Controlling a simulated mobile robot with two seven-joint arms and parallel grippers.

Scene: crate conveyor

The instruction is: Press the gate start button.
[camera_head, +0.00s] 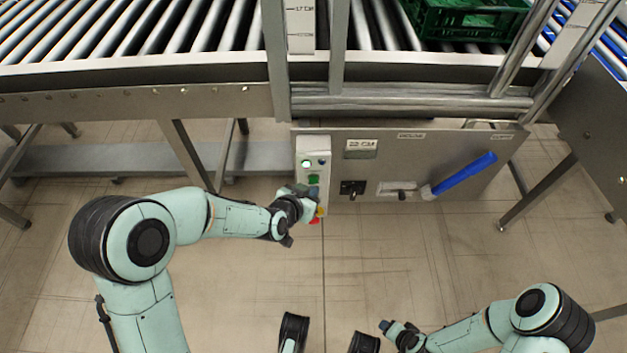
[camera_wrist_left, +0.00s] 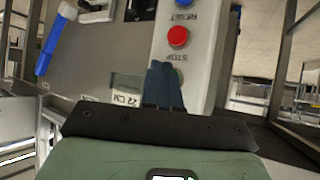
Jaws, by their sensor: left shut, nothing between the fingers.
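The control box (camera_head: 313,150) is a pale upright panel below the conveyor. In the head view it shows small round lights at its top and a green patch (camera_head: 313,180) below them. My left gripper (camera_head: 312,196) is in front of its lower part. In the left wrist view my left gripper (camera_wrist_left: 162,70) is shut and empty, its tips over the box face. A sliver of green (camera_wrist_left: 180,75) shows beside the tips, mostly hidden; I cannot tell whether they touch it. A red STOP button (camera_wrist_left: 178,36) and a blue RESET button (camera_wrist_left: 183,3) are beyond it. My right gripper (camera_head: 388,327) is low, far from the box; its jaw state is unclear.
The roller conveyor (camera_head: 150,30) runs above, with a green crate (camera_head: 470,20) behind metal posts. The floor in front is clear.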

